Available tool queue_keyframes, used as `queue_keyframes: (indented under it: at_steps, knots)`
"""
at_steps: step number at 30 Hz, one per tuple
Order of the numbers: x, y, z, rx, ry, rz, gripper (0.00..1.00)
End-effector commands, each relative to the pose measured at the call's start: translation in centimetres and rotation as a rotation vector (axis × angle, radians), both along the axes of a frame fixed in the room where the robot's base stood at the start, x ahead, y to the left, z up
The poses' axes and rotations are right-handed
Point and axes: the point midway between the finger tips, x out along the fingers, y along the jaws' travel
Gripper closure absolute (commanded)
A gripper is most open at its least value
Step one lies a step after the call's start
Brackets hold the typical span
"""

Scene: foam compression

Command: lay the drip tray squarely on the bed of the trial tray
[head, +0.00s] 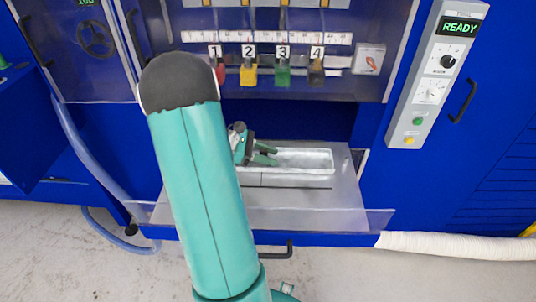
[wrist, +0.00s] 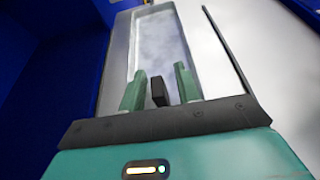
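The drip tray (head: 305,180) is a shallow pale metal pan. In the head view it lies on the grey bed of the trial tray (head: 320,212), its long side roughly parallel to the front edge. My arm hides its left end. My gripper (head: 268,155) is over the pan's left part. In the wrist view the pan (wrist: 137,40) runs away ahead of my gripper (wrist: 158,88). Its two green fingers stand apart, with a dark block (wrist: 158,92) between them and a gap on each side. What the block belongs to is unclear.
A clear low guard (head: 320,220) runs along the trial tray's front, above a black handle (head: 275,251). Blue cabinet walls flank the opening. Numbered coloured tags (head: 283,76) hang above. A panel at right reads READY (head: 460,27).

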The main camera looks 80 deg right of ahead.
Motion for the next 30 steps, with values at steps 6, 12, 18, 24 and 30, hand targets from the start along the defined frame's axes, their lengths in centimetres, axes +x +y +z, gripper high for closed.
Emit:
queue_keyframes:
  at_steps: [6,12,18,24,30]
  knots:
    - [0.4,0.1,0.4,-0.001,-0.001,0.002,0.68]
    - [3.5,0.7,1.7,-0.003,-0.002,0.004,0.68]
    - [7.5,1.6,3.4,-0.003,-0.001,0.004,0.68]
    - [10.2,2.3,4.5,-0.001,-0.001,0.002,0.68]
    - [10.9,2.4,4.9,0.000,0.000,0.000,0.68]
